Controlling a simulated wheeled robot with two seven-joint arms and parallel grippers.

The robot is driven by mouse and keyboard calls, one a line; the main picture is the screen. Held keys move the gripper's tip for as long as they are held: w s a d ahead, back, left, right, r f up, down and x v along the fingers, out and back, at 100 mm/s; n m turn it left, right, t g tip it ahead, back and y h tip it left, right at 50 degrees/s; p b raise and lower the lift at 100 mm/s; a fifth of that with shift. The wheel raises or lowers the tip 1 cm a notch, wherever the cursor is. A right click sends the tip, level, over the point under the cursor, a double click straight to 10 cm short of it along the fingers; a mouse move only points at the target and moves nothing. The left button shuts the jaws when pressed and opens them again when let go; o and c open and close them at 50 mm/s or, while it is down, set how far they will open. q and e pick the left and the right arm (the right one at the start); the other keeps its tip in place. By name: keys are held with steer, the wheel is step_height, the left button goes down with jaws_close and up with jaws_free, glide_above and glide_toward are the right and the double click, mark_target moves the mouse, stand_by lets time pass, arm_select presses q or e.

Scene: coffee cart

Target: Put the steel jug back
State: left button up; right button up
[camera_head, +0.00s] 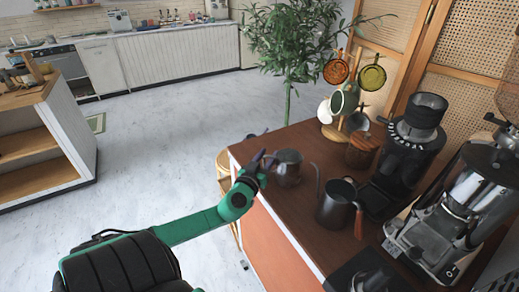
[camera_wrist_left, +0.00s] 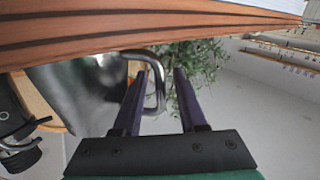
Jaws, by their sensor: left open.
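The steel jug (camera_head: 288,168) stands on the brown cart top (camera_head: 303,140) near its left edge. My left gripper (camera_head: 263,163) is at the jug's left side, with its fingers open. In the left wrist view the jug (camera_wrist_left: 85,95) shows as a grey metal body, tilted in the picture. Its curved handle (camera_wrist_left: 158,88) reaches into the gap between the open fingers of my left gripper (camera_wrist_left: 160,82). I cannot tell whether the fingers touch it. My right gripper is not in view.
A dark gooseneck kettle (camera_head: 337,207) stands right of the jug. A mug tree with hanging cups (camera_head: 344,101), a wooden canister (camera_head: 362,150), a black grinder (camera_head: 407,150) and a coffee machine (camera_head: 440,225) stand farther right. A plant (camera_head: 291,45) stands behind the cart.

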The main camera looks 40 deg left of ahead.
arm_select(q)
steer(key=b+v, duration=0.3)
steer(key=v, duration=0.8)
steer(key=shift+s+b, duration=0.3)
steer(key=shift+s, duration=0.1)
steer(key=shift+d, duration=0.15)
